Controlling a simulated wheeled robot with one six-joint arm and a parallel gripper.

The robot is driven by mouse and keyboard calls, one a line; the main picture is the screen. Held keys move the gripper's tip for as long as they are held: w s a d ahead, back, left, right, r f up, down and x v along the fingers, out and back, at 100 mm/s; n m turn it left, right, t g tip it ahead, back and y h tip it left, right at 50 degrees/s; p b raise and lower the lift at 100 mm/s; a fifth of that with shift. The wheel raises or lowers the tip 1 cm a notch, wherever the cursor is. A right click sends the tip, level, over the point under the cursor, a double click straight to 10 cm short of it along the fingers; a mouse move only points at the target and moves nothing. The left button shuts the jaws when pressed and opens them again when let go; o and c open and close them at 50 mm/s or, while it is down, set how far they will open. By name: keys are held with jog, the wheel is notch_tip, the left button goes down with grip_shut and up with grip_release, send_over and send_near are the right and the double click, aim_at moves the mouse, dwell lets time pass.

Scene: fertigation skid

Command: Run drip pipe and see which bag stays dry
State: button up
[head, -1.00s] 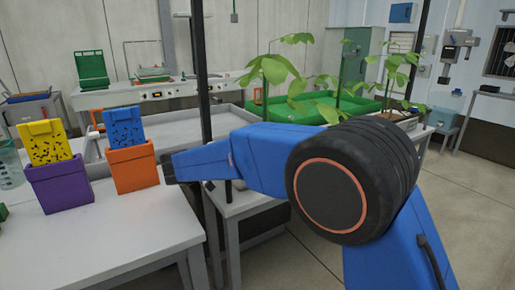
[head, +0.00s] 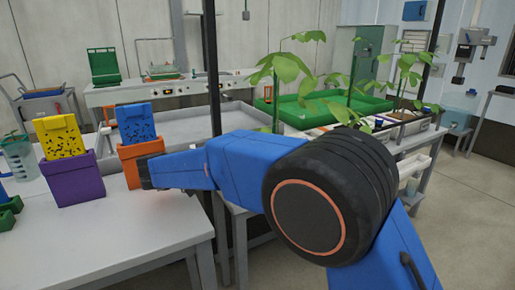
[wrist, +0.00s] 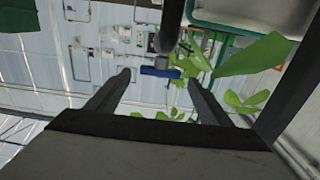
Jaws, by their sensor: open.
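My gripper (head: 145,176) is at the end of my blue arm in the head view, in front of the orange box's right side. In the wrist view its two fingers (wrist: 158,78) are spread, with nothing held between them. Leafy plants (head: 285,68) stand at a green tray (head: 300,112) on the bench behind my arm; leaves also show in the wrist view (wrist: 250,57). I cannot make out a drip pipe or any bag for certain, and my arm hides part of the bench.
On the near white table (head: 110,235) stand a purple box (head: 73,182) with a yellow speckled panel (head: 58,135) and an orange box (head: 128,172) with a blue one (head: 136,122). A clear jug (head: 18,157) is at left. A dark post (head: 212,70) rises behind my arm.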

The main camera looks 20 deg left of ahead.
jog(key=v, duration=0.8)
jog(key=shift+s+a, duration=0.2)
jog(key=shift+a, duration=0.05)
